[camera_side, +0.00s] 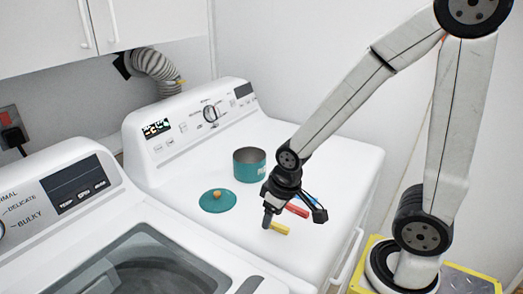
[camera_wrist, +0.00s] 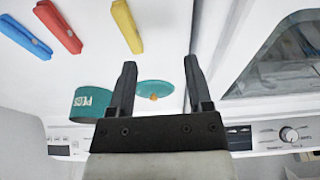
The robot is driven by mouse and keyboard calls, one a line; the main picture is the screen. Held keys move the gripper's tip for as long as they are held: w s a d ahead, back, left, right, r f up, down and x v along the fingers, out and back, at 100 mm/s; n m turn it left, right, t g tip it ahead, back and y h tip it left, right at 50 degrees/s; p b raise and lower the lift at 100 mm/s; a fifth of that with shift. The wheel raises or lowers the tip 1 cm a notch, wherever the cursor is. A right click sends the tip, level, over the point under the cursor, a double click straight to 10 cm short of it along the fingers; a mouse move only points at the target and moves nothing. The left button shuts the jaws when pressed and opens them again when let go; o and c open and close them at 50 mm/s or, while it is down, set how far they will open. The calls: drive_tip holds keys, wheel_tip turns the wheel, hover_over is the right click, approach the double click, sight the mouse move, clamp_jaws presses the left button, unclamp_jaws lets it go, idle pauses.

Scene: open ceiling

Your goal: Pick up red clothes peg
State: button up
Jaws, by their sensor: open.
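The red clothes peg (camera_side: 297,210) lies on the white dryer top, partly hidden behind my gripper in the side view. In the wrist view the red peg (camera_wrist: 58,27) is at the upper left, between a blue peg (camera_wrist: 25,37) and a yellow peg (camera_wrist: 127,27). My gripper (camera_side: 267,220) is above the dryer top near the yellow peg (camera_side: 279,228). In the wrist view my gripper (camera_wrist: 160,75) has its two fingers apart with nothing held between them. The red peg lies outside the fingers, up and to the left.
A teal pot (camera_side: 249,166) marked PEGS stands near the dryer's control panel (camera_side: 200,118). Its teal lid (camera_side: 217,200) with an orange knob lies flat beside it. The washer (camera_side: 100,235) adjoins at left. The dryer's right edge lies beyond the pegs.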

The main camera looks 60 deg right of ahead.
sight(297, 208)
idle(0.7)
drive_tip(key=shift+w+d+r, duration=0.1)
drive_tip(key=shift+d, duration=0.45)
drive_tip(key=d+g, duration=0.1)
drive_tip(key=d, duration=0.2)
drive_tip(key=d+r, duration=0.1)
drive_tip(key=d, duration=0.3)
drive_tip(key=d+m+g, duration=0.1)
drive_tip(key=d, duration=0.2)
drive_tip(key=shift+s+d+r+g, duration=0.3)
drive_tip(key=shift+d, duration=0.05)
drive_tip(key=shift+f, duration=0.1)
drive_tip(key=shift+f, duration=1.25)
drive_tip(key=shift+f, duration=2.6)
